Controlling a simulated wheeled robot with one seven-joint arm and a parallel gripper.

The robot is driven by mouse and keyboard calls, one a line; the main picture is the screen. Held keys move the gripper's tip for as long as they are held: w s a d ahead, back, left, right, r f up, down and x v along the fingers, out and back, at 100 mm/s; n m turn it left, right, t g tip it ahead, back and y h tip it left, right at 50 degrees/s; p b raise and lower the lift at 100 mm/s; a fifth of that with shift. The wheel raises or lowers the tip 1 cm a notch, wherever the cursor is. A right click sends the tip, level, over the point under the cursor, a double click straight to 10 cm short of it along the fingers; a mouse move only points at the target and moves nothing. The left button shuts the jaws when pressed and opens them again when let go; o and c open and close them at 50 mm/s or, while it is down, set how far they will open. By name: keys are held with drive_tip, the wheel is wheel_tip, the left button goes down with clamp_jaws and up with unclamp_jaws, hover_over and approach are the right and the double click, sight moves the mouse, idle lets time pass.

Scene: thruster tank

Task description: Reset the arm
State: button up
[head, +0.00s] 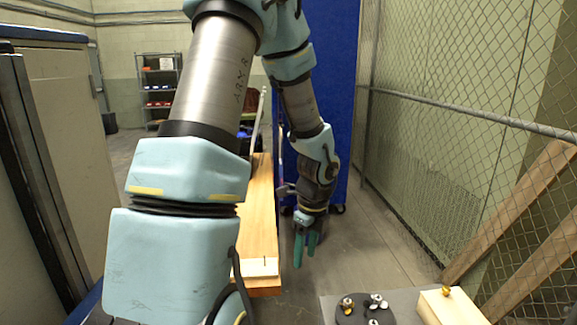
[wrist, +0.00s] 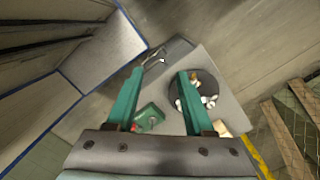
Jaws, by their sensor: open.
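My arm bends down and forward in the head view. My gripper (head: 305,246) hangs with its teal fingers pointing down, to the right of a long wooden bench. In the wrist view my gripper (wrist: 158,92) has its two green fingers spread wide apart. Nothing is between the fingers. Beyond and below them is a grey table top (wrist: 228,90), well apart from the fingertips.
A dark round plate (head: 362,312) with small metal parts and a wooden block (head: 452,307) are at the bottom right. The wooden bench (head: 261,215) stands left of my gripper. A chain-link fence (head: 470,110) runs along the right. A green part (wrist: 149,116) shows in the wrist view.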

drive_tip(key=s+a+r+n+b, duration=0.1)
drive_tip(key=s+a+r+n, duration=0.2)
drive_tip(key=n, duration=0.9)
drive_tip(key=s+a+r+n+t+h+b, duration=0.1)
drive_tip(key=s+a+r+n, duration=0.2)
drive_tip(key=a+n, duration=0.5)
drive_tip(key=n, duration=0.5)
drive_tip(key=shift+s+r, duration=0.15)
drive_tip(key=shift+s, duration=0.1)
